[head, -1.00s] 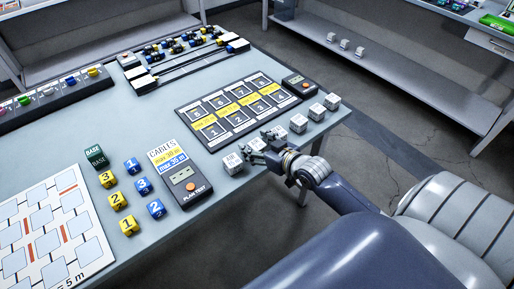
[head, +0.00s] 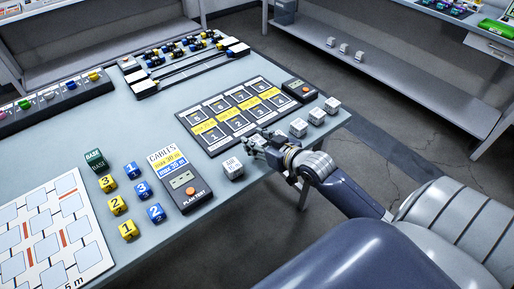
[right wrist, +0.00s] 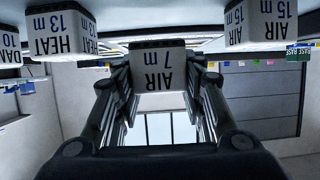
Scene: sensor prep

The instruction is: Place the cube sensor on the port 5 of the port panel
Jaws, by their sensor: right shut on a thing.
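The port panel (head: 236,151) lies on the table as a dark board with two rows of numbered ports and yellow labels between them. Port 5 (head: 200,116) is at the left end of its far row and looks empty. My right gripper (head: 262,142) is at the table's right edge, just right of the panel's near row. In the right wrist view it is shut on a white cube sensor (right wrist: 160,65) marked "AIR 7 m", upside down in the picture. In the head view, the fingers mostly hide that cube. My left gripper is not in view.
An "AIR 15 m" cube (head: 233,168) stands left of the gripper. Other white cubes (head: 298,127) line the table edge to its right. A plan test device (head: 182,179), yellow and blue numbered cubes (head: 117,204) and a white grid board (head: 42,235) stand left.

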